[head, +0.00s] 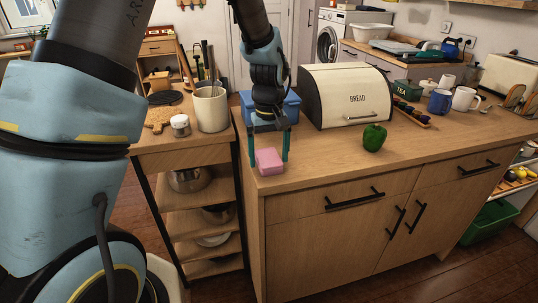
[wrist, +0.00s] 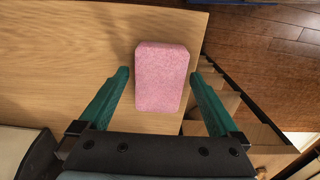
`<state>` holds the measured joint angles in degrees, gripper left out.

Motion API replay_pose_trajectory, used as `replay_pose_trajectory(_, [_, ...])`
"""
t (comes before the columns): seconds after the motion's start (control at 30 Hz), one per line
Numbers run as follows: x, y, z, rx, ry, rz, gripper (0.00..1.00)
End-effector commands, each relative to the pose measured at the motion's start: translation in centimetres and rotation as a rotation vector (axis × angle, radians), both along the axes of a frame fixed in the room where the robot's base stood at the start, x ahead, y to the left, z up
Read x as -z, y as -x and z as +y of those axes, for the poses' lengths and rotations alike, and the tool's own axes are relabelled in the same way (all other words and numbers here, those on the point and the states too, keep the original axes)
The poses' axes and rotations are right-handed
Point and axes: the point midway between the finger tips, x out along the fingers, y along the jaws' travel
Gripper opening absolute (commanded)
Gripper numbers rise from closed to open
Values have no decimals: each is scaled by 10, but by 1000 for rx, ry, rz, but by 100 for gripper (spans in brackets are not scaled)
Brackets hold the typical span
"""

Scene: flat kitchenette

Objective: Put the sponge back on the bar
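The pink sponge (head: 269,161) lies on the wooden counter bar (head: 330,170), close to its left front corner. In the wrist view the sponge (wrist: 161,76) is between the two green fingers, with a gap on each side. My gripper (head: 269,160) points down over the sponge, with one finger to its left and one to its right. The wrist view also shows my gripper (wrist: 161,76) open. The sponge's right side in the wrist view is near the counter edge.
A green pepper (head: 374,137) and a bread box (head: 346,95) stand to the right and behind. A blue container (head: 285,107) is just behind my gripper. A shelf unit with a utensil crock (head: 211,110) stands to the left. The counter front right of the sponge is clear.

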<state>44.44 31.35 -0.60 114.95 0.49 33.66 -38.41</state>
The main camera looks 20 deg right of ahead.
Motion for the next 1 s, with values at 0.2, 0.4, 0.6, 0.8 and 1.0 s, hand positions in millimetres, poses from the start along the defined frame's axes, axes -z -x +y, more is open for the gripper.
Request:
replay_pose_trajectory(0.2, [0,0,0,0,0,0,100])
replay_pose_trajectory(0.4, [-15,-1,-1,0,2,-3,100])
replay_pose_trajectory(0.6, [-54,-1,-1,0,5,-4,100])
replay_pose_trajectory(0.8, [-95,-1,-1,1,4,-3,100])
replay_pose_trajectory(1.0, [-118,0,-1,1,1,-1,100])
